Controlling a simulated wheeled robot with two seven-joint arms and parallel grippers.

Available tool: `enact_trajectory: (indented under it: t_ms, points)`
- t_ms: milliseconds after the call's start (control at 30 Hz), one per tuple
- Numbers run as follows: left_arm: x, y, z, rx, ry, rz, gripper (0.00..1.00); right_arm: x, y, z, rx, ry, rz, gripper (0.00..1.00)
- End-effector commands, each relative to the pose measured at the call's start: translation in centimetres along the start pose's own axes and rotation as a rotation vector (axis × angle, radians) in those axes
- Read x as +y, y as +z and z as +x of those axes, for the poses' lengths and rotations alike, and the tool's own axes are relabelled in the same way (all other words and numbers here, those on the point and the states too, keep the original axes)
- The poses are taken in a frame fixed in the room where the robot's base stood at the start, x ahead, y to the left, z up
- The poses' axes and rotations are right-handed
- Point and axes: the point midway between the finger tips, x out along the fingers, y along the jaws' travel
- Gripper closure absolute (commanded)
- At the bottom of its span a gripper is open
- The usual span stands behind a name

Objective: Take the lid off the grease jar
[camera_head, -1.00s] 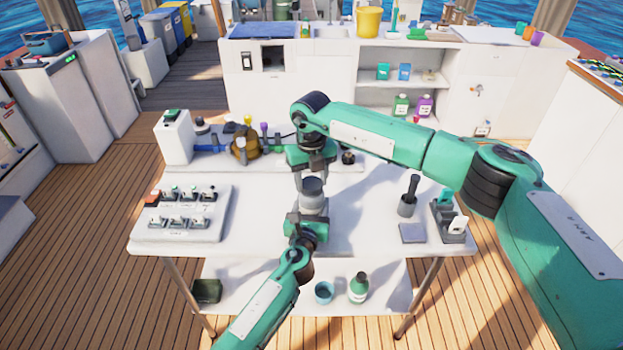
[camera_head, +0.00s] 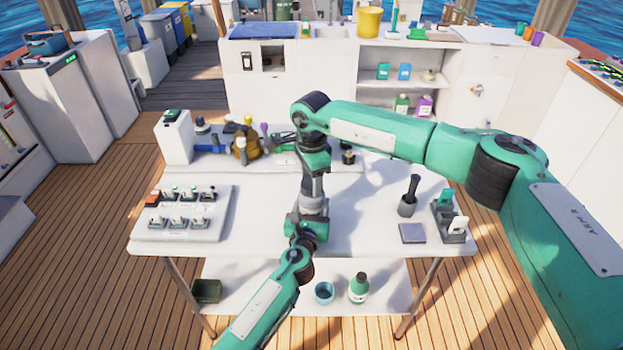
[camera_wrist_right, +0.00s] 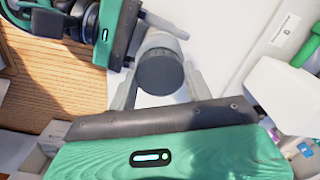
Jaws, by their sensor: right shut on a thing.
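The grease jar (camera_head: 313,203), a grey cylinder, is upright at the middle of the white table. My left gripper (camera_head: 309,215) reaches it from the front, its fingers around the body; the wrist view shows its hand and a grey finger against the jar. My right gripper (camera_head: 313,186) points down from above and is shut on the lid. In the right wrist view, the dark round lid (camera_wrist_right: 160,72) lies between my right fingers. I cannot tell whether the lid is loose from the jar; the fingers cover the join.
A panel of switches (camera_head: 183,212) is at the table's left. A pump assembly (camera_head: 243,148) stands behind. The table between jar and cup is clear.

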Motion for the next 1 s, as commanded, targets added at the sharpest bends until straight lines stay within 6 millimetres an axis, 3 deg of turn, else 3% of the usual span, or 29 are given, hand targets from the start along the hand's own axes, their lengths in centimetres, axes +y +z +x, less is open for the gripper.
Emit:
enact_trajectory:
  t_ms: [200,1000]
  points:
    - [-0.09,-0.03,-0.03,0.0,-0.002,-0.001,1.0,-0.04,-0.06,-0.07,0.002,-0.002,-0.218,0.77]
    - [-0.01,-0.02,0.0,0.0,0.0,-0.001,1.0,-0.06,-0.05,-0.45,0.002,-0.003,-0.22,0.77]
